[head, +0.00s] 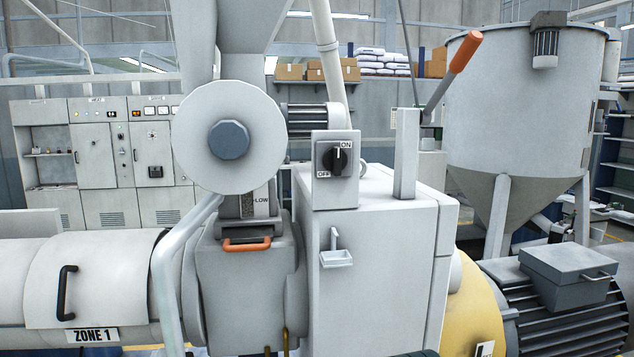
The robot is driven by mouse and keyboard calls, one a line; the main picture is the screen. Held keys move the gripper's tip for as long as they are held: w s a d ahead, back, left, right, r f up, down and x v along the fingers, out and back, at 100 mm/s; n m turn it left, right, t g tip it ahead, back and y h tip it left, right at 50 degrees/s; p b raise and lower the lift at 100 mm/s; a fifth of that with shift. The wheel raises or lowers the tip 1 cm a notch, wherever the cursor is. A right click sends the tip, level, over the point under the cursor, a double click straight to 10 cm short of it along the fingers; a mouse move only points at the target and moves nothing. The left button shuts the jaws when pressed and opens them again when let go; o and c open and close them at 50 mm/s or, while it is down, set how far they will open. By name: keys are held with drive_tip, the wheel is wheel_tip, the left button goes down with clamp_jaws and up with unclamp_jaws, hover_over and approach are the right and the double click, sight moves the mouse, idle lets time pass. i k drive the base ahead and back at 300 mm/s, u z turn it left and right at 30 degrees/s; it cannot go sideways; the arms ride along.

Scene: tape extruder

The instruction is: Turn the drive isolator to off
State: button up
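The drive isolator is a black rotary knob (338,158) on the front of a grey box (336,190) in the head view, right of the picture's middle. An ON label sits at its upper right and an OFF label at its lower left. The knob's grip stands about upright, with a pale mark at its upper end, on the ON side. My gripper does not show in this view, and nothing touches the knob.
Left of the isolator are a large round pale disc (195,145) and a LOW-marked gauge above an orange handle (246,245). A lever with an orange grip (465,52) rises at right. A pale housing (380,260) lies below. The space before the isolator looks clear.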

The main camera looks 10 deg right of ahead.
sight(334, 160)
drive_tip(key=k, duration=1.2)
drive_tip(key=u, duration=0.8)
drive_tip(key=i, duration=1.4)
drive_tip(key=z, duration=0.4)
